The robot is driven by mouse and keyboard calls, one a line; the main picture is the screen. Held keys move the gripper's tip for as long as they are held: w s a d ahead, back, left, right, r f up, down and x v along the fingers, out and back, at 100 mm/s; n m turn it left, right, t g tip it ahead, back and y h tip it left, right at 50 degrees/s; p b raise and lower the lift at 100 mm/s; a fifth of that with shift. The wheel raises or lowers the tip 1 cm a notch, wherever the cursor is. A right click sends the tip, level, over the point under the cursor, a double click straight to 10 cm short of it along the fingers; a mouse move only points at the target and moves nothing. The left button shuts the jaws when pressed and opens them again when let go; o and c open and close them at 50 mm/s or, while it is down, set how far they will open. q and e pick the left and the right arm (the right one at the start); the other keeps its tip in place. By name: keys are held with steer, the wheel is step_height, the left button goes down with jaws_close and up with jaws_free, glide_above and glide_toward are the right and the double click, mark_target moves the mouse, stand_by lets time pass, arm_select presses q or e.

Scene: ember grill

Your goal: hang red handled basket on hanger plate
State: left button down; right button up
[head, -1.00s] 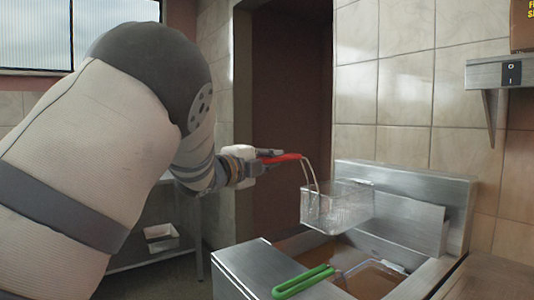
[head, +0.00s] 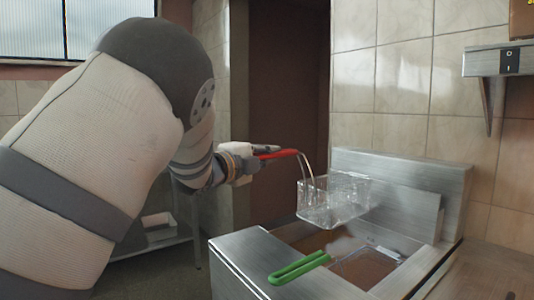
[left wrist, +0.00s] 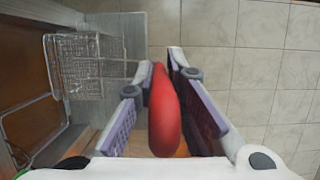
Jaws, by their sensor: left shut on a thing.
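The red-handled wire basket (head: 336,203) hangs in the air above the fryer, near its raised metal back. My left gripper (head: 266,151) is shut on the red handle (head: 277,154), which points back toward the arm. In the left wrist view the red handle (left wrist: 165,112) lies between the purple-padded fingers of the left gripper (left wrist: 160,72), and the basket mesh (left wrist: 88,66) shows at upper left. The hanger plate (head: 413,215) appears to be the upright metal plate at the fryer's back, right of the basket and apart from it. My right gripper is not in view.
A green-handled basket (head: 299,268) sits at the fryer well (head: 368,270), below the held basket. A metal shelf with a switch (head: 487,62) juts from the tiled wall at right. A steel table (head: 150,242) stands behind my left arm.

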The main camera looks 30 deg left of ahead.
arm_select(q)
steer(key=shift+f, duration=0.15)
steer(key=c, duration=1.6)
jaws_free()
steer(key=shift+o, duration=0.2)
steer(key=shift+f, duration=0.15)
